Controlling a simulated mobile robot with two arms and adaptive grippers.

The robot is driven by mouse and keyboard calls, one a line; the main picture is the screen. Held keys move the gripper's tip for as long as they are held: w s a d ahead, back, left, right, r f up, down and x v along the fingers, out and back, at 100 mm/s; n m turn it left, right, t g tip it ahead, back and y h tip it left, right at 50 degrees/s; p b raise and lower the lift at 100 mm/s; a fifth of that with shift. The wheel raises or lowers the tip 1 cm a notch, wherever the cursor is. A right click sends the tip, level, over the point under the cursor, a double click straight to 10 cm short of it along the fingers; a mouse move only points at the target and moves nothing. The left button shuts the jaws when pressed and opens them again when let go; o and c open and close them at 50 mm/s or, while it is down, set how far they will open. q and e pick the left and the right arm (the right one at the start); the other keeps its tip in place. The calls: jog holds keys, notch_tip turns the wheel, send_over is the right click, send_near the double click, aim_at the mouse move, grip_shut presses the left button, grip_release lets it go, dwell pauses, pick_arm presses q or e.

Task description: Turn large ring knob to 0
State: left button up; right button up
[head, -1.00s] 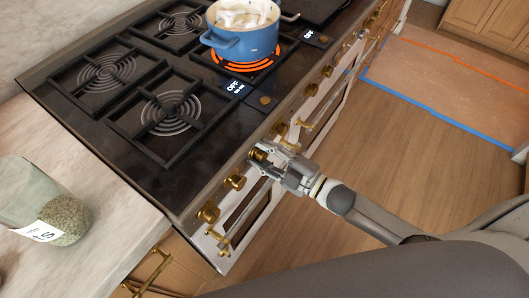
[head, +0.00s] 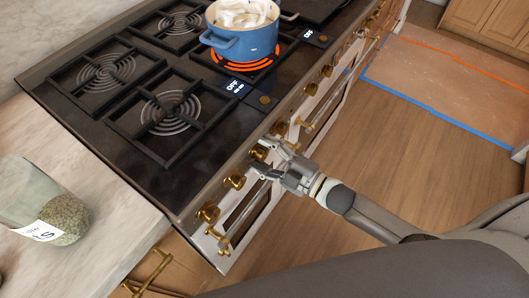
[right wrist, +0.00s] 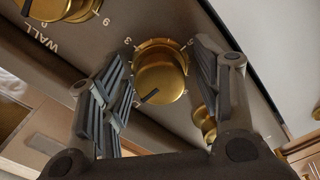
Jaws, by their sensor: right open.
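Several brass knobs line the stove's front panel. One brass knob (head: 258,152) is at my right gripper (head: 265,158); it also shows in the right wrist view (right wrist: 160,80), with a dark pointer mark slanting to its lower left and numerals around its dial. My right gripper (right wrist: 160,98) is open, with ribbed fingers spread on either side of this knob and gaps visible. Another brass knob (right wrist: 62,5), beside the letters "WALL", shows at the upper left. I cannot read which knob is labelled large ring. My left gripper is not in view.
A blue pot (head: 240,40) stands over a glowing orange burner (head: 243,63). Black grates (head: 110,72) cover other burners; small displays (head: 236,86) read OFF. Brass oven handles (head: 218,243) stick out below the panel. A jar (head: 58,215) stands on the left counter.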

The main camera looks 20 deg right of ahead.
jog(key=v, duration=1.2)
dwell(0.3)
jog(key=s+d+f+m+g+h, duration=0.1)
jog(key=d+f+m+h, duration=0.2)
jog(key=f, duration=0.6)
jog(key=s+d+f+m+g+h, duration=0.2)
jog(key=d+f+m+h, duration=0.15)
jog(key=f, duration=0.65)
jog(key=s+d+f+m+g+h, duration=0.1)
jog(key=d+f+m+h, duration=0.25)
jog(key=f, duration=0.55)
jog(key=s+a+f+m+g, duration=0.3)
jog(key=s+f, duration=0.6)
jog(key=s, duration=0.3)
jog(key=s+a+f+m+g+h, duration=0.1)
jog(key=s+a+f+m+g, duration=0.2)
jog(key=s+f+g, duration=0.3)
jog(key=s+f, duration=0.4)
jog(key=s, duration=0.2)
jog(key=shift+s+a+m, duration=0.2)
jog(key=shift+a+m, duration=0.1)
jog(key=shift+a, duration=0.05)
jog(key=shift+f, duration=0.1)
